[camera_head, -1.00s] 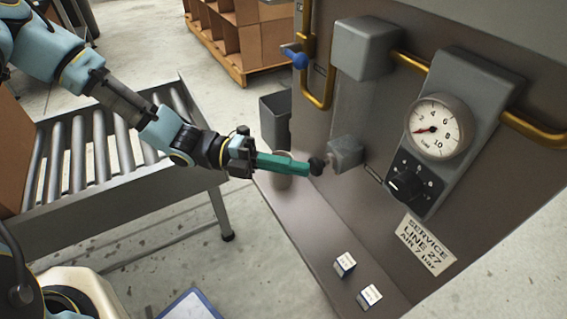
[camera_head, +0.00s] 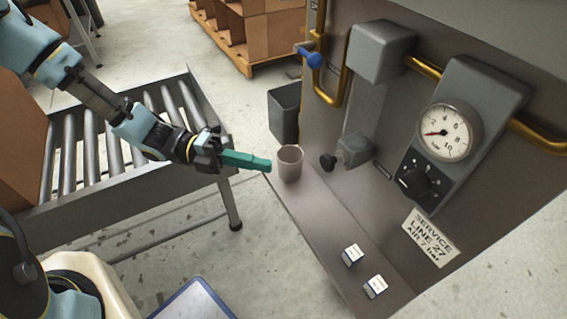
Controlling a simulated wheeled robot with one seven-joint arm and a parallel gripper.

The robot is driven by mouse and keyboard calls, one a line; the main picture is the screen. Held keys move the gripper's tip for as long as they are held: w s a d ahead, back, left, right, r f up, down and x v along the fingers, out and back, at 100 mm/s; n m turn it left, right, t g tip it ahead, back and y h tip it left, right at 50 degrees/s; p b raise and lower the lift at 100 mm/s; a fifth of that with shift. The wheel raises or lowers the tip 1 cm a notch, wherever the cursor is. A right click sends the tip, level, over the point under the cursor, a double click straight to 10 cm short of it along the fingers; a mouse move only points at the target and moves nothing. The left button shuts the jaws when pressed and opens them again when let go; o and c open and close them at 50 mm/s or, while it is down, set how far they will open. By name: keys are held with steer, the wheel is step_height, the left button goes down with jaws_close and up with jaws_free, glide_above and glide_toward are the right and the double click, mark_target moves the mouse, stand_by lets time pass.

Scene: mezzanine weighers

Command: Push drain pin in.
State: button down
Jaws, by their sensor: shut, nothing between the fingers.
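The drain pin (camera_head: 328,161) has a round black knob on a short stem. It sticks out to the left from a grey block (camera_head: 355,150) on the brown machine panel. My gripper (camera_head: 268,165) has long green fingers, shut together with nothing between them. It is left of the knob, clear of it, with its tips pointing right.
A pressure gauge (camera_head: 446,132) and a black selector knob (camera_head: 420,180) sit right of the pin. A blue-handled valve (camera_head: 312,58) is on the brass pipe above. Two small boxes (camera_head: 352,256) lie on the ledge (camera_head: 318,215). A roller conveyor (camera_head: 130,165) stands left.

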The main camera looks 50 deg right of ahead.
steer(key=v, duration=0.3)
steer(key=shift+w+a, duration=0.15)
steer(key=shift+w, duration=0.05)
stand_by(0.4)
steer(key=w+a+r+m+t+y, duration=0.1)
steer(key=w+a+m+t+y, duration=0.1)
steer(key=w+a+m+t, duration=0.5)
steer(key=w+a+r+m+t+y, duration=0.2)
steer(key=w+a+m+y, duration=0.15)
steer(key=a+m, duration=0.45)
steer(key=w+a+r+m+t+y, duration=0.15)
steer(key=w+a+m+t, duration=0.35)
steer(key=a, duration=0.5)
steer(key=w+a+r+m+t+y+p, duration=0.1)
steer(key=w+a+r+m+t, duration=0.35)
steer(key=a+r, duration=0.25)
steer(key=w+p+v, duration=0.2)
steer(key=p+v, duration=1.1)
steer(key=p, duration=0.1)
steer(key=shift+d+r+g, duration=0.3)
steer(key=shift+d+g, duration=0.1)
steer(key=shift+g, duration=0.05)
